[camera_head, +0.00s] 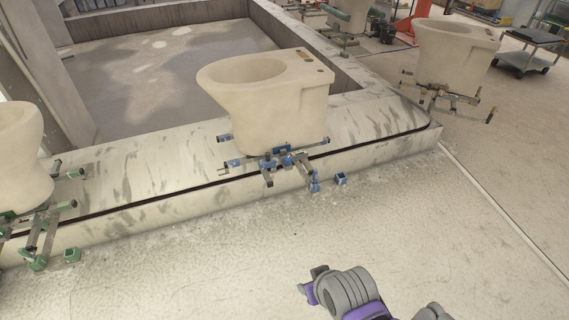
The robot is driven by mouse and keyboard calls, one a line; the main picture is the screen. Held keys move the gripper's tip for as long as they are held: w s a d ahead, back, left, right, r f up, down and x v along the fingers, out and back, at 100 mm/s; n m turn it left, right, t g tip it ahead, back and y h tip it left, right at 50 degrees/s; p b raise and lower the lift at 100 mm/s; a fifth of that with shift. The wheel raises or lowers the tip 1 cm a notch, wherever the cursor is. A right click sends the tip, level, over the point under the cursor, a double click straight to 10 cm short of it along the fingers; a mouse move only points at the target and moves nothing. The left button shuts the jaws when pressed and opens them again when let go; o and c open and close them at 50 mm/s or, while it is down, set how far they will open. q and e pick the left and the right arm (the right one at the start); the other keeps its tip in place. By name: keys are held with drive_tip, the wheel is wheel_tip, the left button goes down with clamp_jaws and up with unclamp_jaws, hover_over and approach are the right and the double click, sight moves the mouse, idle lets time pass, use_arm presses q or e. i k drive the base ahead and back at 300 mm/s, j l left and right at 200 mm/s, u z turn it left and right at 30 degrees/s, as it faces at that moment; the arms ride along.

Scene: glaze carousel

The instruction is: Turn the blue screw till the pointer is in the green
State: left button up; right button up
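A beige toilet-shaped casting (268,105) stands on a metal carrier with blue parts (285,160) on the carousel ledge. A small blue block (341,179) and a blue end piece (314,184) stick out at the carrier's front. I cannot tell which blue part is the screw. No pointer or green zone can be made out at this size. My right arm's grey and purple end (318,284) is at the bottom, apart from the carrier and nearer to me. Whether its fingers are open cannot be told. My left gripper is not in view.
A pale ledge (140,190) with a dark slot runs across. Other castings stand on carriers at the left (20,155) and right (452,60); the left carrier has green parts (40,262). A dark cart (528,62) stands at the upper right. The floor before the ledge is clear.

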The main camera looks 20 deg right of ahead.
sight(287, 159)
drive_tip(key=i+l+u, duration=0.2)
drive_tip(key=i+l, duration=0.55)
drive_tip(key=i+l+u, duration=0.25)
drive_tip(key=i+l, duration=0.5)
drive_tip(key=l, duration=0.1)
